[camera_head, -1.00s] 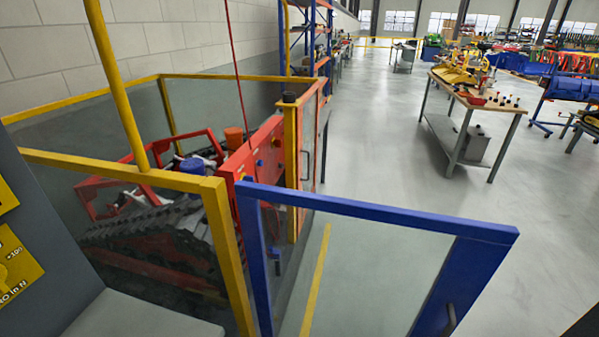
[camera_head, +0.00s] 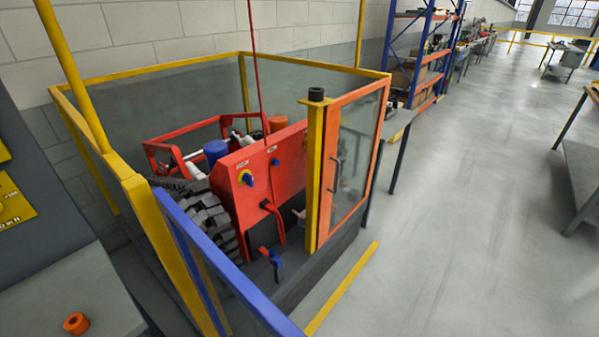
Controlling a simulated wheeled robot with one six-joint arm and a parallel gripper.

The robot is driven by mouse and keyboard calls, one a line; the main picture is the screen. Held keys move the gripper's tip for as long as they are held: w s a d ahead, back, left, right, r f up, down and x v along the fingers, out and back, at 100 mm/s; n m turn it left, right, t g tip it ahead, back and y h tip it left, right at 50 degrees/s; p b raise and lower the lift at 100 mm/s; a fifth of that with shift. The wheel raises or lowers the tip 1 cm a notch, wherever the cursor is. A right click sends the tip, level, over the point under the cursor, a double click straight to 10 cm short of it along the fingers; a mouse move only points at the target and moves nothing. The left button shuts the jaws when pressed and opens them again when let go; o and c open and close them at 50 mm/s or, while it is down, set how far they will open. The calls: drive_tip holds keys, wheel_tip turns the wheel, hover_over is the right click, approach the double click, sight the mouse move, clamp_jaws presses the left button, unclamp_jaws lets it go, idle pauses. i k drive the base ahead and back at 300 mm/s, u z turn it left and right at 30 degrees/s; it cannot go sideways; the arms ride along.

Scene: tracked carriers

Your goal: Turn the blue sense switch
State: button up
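A red machine panel (camera_head: 264,190) stands inside a yellow-framed enclosure. The small labels are unreadable, so I cannot tell which is the sense switch. A blue handle (camera_head: 273,259) shows low in front of the panel, below a red lever (camera_head: 274,221). My gripper is not in view.
A blue-framed gate (camera_head: 215,256) crosses the lower left. An orange-framed clear door (camera_head: 353,155) stands right of the panel, beside a yellow post (camera_head: 315,178). An orange ring-like part (camera_head: 76,323) lies on a grey surface at lower left. Open floor lies right.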

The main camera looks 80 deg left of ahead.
sight(246, 177)
drive_tip(key=i, duration=0.9)
drive_tip(key=z, duration=3.6)
drive_tip(key=k, duration=2.7)
drive_tip(key=z, duration=1.6)
